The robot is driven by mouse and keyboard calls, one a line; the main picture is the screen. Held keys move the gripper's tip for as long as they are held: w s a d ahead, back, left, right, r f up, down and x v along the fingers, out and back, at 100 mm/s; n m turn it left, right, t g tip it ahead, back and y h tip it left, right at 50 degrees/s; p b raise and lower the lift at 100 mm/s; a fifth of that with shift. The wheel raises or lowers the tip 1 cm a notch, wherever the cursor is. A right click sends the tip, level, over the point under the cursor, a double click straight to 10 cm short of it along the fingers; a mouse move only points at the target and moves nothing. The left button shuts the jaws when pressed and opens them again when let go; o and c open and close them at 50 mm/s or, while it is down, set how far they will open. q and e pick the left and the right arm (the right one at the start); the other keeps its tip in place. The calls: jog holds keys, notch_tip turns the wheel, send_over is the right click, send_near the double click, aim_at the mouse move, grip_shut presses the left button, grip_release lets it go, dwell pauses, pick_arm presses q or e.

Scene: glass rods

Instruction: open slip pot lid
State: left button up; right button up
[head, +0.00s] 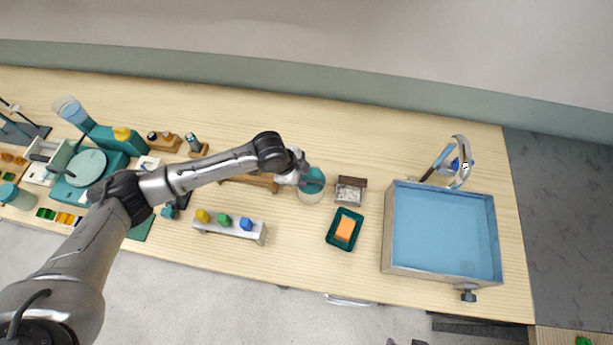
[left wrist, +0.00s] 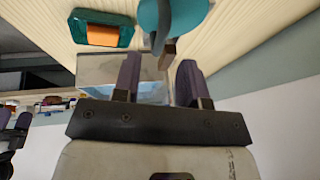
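The slip pot (head: 311,196) is a pale round pot with a teal lid (head: 314,178), standing right of the middle of the table. In the left wrist view the teal lid (left wrist: 182,14) is at the top, with a small brownish piece (left wrist: 167,55) just below it. My left gripper (head: 302,165) is beside the lid. In the left wrist view its two dark fingers (left wrist: 160,72) are apart, with the brownish piece near their tips; I cannot tell if they touch it. My right gripper (head: 404,342) shows only as two separated dark tips at the bottom edge.
A small box (head: 350,183) and a green tray (head: 331,240) with an orange block (head: 345,229) stand right of the pot. A sink with blue water (head: 389,255) is farther right. A white rack (head: 231,231) with coloured knobs is front left. Table behind the pot is clear.

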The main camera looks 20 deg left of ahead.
aim_at(309, 180)
pick_arm(q)
jog(key=shift+x, duration=2.05)
grip_shut()
